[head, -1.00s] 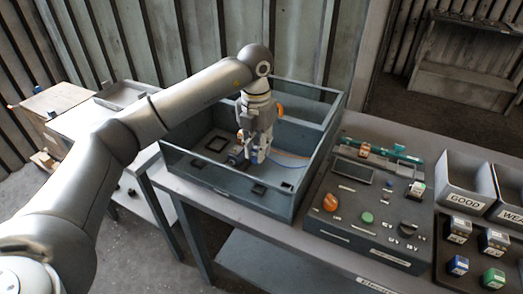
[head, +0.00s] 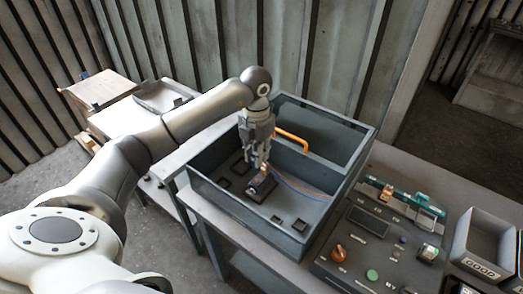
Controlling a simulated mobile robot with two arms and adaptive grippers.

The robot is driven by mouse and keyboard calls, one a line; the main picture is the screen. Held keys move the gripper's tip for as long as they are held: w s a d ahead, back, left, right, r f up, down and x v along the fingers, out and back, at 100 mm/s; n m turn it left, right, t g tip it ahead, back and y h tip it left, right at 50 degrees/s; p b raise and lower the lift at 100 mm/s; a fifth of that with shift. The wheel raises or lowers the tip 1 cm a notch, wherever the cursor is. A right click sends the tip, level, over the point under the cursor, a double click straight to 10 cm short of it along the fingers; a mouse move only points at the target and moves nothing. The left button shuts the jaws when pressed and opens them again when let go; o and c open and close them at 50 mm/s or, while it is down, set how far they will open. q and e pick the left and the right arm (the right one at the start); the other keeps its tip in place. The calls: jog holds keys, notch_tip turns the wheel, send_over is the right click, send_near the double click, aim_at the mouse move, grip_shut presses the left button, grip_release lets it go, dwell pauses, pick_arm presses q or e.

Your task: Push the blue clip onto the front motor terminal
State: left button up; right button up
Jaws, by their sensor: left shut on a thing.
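The dark motor (head: 260,188) lies on a black pad on the floor of the open blue-grey housing (head: 225,206). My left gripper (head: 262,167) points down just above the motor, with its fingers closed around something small. A blue wire (head: 290,186) runs from the fingertips to the right, so the held thing appears to be the blue clip, itself mostly hidden. A small orange spot shows at the fingertips. The front terminal is too small and covered to make out. I cannot tell whether clip and terminal touch. My right gripper is out of view.
The housing walls surround the gripper, and an orange handle (head: 291,139) stands behind it. Several dark square parts lie on the housing floor. A control panel (head: 372,240) with knobs and a GOOD bin (head: 484,244) are at the right.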

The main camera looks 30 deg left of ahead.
aim_at(257, 181)
pick_arm(q)
jog(key=shift+s+f+b, duration=0.1)
jog(key=shift+f+b, duration=0.35)
jog(key=shift+f, duration=0.3)
notch_tip(257, 181, down, 3)
jog(key=shift+r+b, duration=0.1)
jog(key=shift+b, duration=0.8)
jog(key=shift+f+b, duration=0.3)
jog(key=shift+f, duration=0.2)
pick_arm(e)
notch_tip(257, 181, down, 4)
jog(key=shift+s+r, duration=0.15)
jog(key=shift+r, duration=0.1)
pick_arm(q)
jog(key=shift+f+b, duration=1)
jog(key=shift+f, duration=0.2)
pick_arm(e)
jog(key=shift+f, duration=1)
pick_arm(q)
jog(key=o, duration=0.9)
jog(key=shift+c, duration=0.2)
